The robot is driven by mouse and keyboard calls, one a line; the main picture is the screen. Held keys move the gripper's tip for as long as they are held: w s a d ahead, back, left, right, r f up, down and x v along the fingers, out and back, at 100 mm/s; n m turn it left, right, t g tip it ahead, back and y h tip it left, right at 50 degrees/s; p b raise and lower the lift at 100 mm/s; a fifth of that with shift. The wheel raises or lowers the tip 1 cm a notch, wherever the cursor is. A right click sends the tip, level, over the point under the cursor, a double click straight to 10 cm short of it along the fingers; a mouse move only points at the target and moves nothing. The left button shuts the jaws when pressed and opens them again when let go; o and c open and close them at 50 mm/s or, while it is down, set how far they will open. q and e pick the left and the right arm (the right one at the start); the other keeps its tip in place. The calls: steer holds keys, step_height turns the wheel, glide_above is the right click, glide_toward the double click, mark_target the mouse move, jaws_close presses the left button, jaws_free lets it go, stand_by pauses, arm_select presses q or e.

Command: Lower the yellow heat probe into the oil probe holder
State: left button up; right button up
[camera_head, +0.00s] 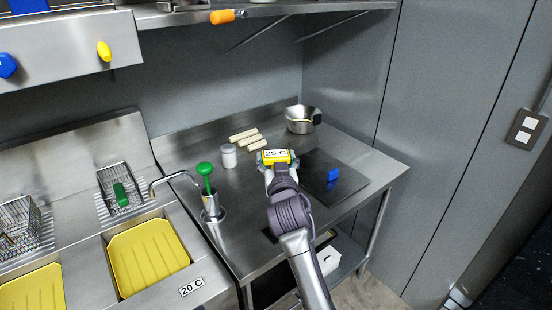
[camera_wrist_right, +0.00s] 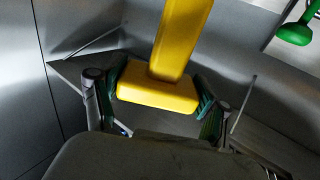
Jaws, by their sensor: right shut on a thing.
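The yellow heat probe (camera_head: 277,157) is in my right gripper (camera_head: 278,164), above the steel table, and its display reads 25 C. In the right wrist view the yellow probe (camera_wrist_right: 160,94) sits between the green-padded fingers of my right gripper (camera_wrist_right: 158,96), which are shut on it. I cannot make out its lower tip. I cannot surely identify the oil probe holder. A small metal cup (camera_head: 213,210) with a green-topped tool (camera_head: 205,170) in it stands at the table's left edge, beside the fryer. My left gripper is not in view.
A fryer vat with yellow oil (camera_head: 147,257) is at left, labelled 20 C. A curved metal pipe (camera_head: 172,178) rises beside it. A white-grey shaker (camera_head: 229,156), pale rolls (camera_head: 243,135), a metal pan (camera_head: 300,121) and a blue block (camera_head: 333,174) on a dark board (camera_head: 325,190) are near.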

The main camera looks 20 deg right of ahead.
steer(key=shift+f+b, duration=0.7)
steer(key=shift+f, duration=0.45)
stand_by(1.4)
